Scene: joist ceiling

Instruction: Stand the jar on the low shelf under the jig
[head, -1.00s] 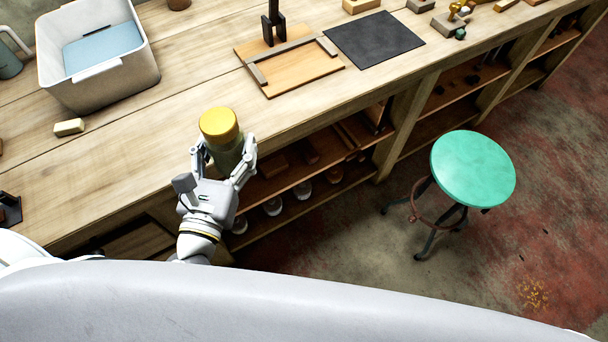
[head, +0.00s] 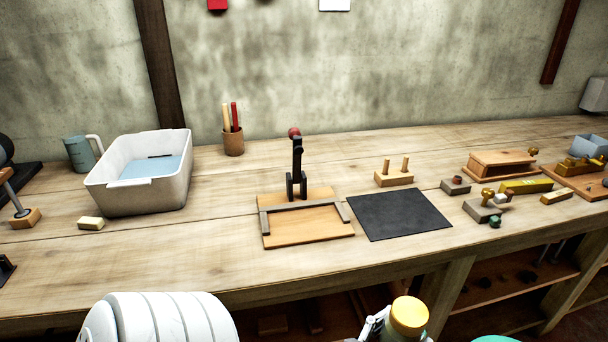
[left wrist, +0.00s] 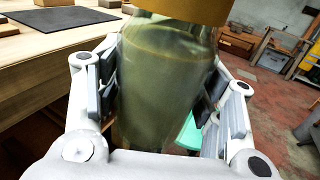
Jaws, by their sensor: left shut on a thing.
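The jar, with a yellow lid (head: 409,314), is at the bottom edge of the head view, in front of the bench edge. In the left wrist view its greenish, see-through body (left wrist: 165,85) fills the middle, upright or nearly so. My left gripper (left wrist: 160,105) is shut on the jar, fingers on both sides of its body. The jig (head: 305,220) is a wooden board with grey fences and an upright red-knobbed clamp on the benchtop. The low shelf under it (head: 290,319) shows only partly, dark, at the bottom of the head view. My right gripper is out of view.
A black mat (head: 400,214) lies right of the jig, and a white tub (head: 140,185) stands to its left. A bench leg (head: 447,293) stands right of the jar. A green stool top (head: 495,339) barely shows at the bottom edge.

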